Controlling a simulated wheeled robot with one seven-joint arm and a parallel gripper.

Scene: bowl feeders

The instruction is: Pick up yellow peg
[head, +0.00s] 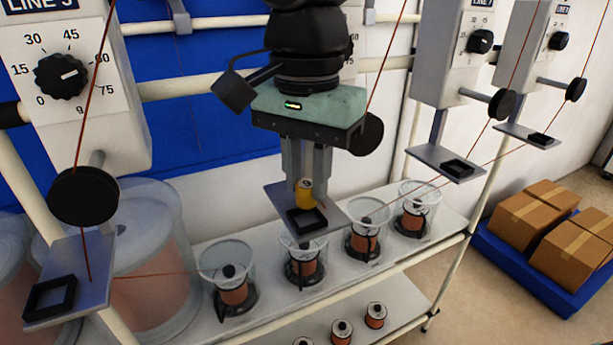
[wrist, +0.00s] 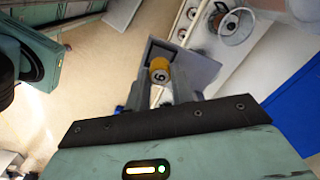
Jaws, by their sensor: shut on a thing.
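The yellow peg (head: 304,194) is a short yellow cylinder between the fingertips of my gripper (head: 306,185). It also shows in the wrist view (wrist: 160,70), with a grey round end facing the camera, between the two fingers of my gripper (wrist: 163,88). My gripper is shut on it. The peg is just above a grey plate (head: 335,214) with a black square frame (head: 306,220) on it. I cannot tell whether the peg touches the plate.
Clear bowls with copper spools (head: 305,266) stand on the white shelf below. Similar plates with black frames are at the left (head: 60,280) and right (head: 447,160). Thin red lines cross the space. Cardboard boxes (head: 530,220) sit on a blue pallet at the right.

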